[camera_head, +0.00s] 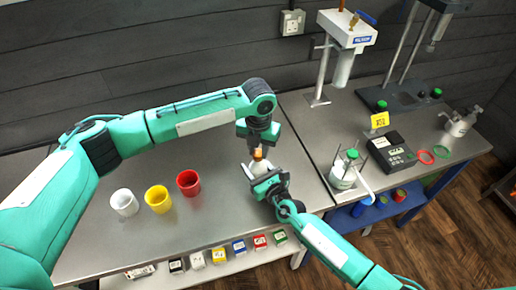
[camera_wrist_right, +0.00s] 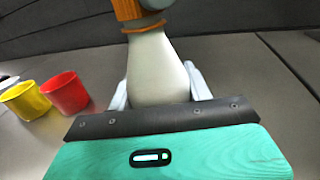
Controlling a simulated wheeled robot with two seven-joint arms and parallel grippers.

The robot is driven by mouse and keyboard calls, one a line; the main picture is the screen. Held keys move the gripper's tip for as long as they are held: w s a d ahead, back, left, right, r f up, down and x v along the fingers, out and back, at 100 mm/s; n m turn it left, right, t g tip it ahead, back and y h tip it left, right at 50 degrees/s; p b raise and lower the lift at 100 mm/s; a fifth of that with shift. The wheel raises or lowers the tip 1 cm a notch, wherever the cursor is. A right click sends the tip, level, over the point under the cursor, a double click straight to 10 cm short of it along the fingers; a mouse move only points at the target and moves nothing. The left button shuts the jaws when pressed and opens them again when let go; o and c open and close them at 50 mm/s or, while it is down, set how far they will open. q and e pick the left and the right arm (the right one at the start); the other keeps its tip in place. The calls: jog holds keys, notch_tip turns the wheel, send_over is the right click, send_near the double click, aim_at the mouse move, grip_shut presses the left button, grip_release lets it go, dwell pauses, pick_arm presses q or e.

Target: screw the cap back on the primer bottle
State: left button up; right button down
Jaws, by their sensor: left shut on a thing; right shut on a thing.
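The primer bottle (camera_wrist_right: 158,75) is pale, with sloping shoulders and an orange ring (camera_wrist_right: 144,26) at its neck. It also shows in the head view (camera_head: 258,168), partly covered by my grippers. My right gripper (camera_wrist_right: 160,92) is shut on the bottle body, one finger on each side. The orange cap (camera_wrist_right: 128,10) is at the neck just above the ring; its top is cut off by the frame edge. My left gripper (camera_head: 258,148) comes down from above and is shut on the cap (camera_head: 257,154). I cannot tell how far the cap is threaded.
White (camera_head: 124,202), yellow (camera_head: 158,199) and red (camera_head: 188,183) cups stand left of the bottle. A green-capped bottle in a stand (camera_head: 345,171) is on the right bench, near a dark meter (camera_head: 391,153). Small coloured boxes line the lower shelf (camera_head: 214,269). The table front is clear.

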pick_arm(q)
jog(key=m, duration=0.8)
jog(key=o, duration=0.9)
jog(key=shift+o, duration=0.2)
jog(key=shift+r, duration=2.25)
jog(key=shift+n, duration=0.3)
jog(key=shift+c, duration=0.4)
